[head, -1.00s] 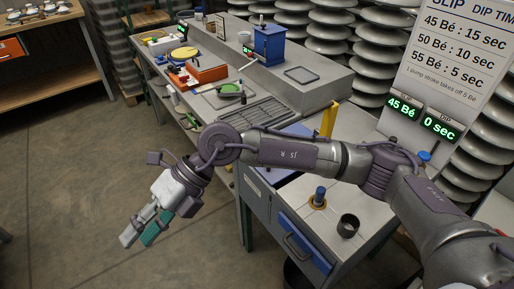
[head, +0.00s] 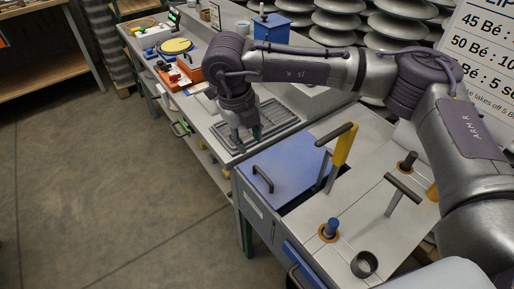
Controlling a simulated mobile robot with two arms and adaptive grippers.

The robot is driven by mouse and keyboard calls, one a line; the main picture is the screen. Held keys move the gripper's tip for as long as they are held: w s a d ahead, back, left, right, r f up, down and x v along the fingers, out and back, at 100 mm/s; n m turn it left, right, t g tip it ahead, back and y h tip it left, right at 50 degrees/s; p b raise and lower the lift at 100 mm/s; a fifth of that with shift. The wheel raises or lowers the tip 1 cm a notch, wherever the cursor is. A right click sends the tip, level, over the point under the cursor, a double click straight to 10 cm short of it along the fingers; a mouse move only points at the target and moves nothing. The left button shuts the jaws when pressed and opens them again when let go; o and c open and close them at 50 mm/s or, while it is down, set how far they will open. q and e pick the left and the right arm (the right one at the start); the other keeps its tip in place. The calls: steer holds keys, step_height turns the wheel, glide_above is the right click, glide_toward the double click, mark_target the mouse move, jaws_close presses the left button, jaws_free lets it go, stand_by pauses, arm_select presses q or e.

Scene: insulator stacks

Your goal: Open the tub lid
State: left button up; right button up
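The tub lid (head: 290,163) is a flat blue panel on the bench in the middle of the head view, with a dark bar handle (head: 263,178) near its left edge. It lies flat; a dark gap shows along its right end. My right gripper (head: 247,140) hangs with its fingers down above the ribbed grey rack, just behind and left of the lid, and is apart from the handle. Its fingers look spread with nothing between them. My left gripper is not in view.
The ribbed rack (head: 284,124) is behind the lid. A yellow upright (head: 345,146) and T-handled rods (head: 403,188) stand right of it. The floor at left is clear.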

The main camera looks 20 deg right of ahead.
steer(key=p, duration=0.1)
glide_toward(260, 170)
steer(key=f, duration=0.5)
steer(key=d+f+p, duration=0.1)
steer(key=f, duration=0.1)
steer(key=shift+f, duration=0.25)
steer(key=shift+w+f, duration=0.1)
steer(key=shift+f, duration=0.1)
steer(key=shift+d, duration=0.1)
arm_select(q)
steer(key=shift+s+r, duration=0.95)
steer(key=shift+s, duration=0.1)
arm_select(e)
jaws_close()
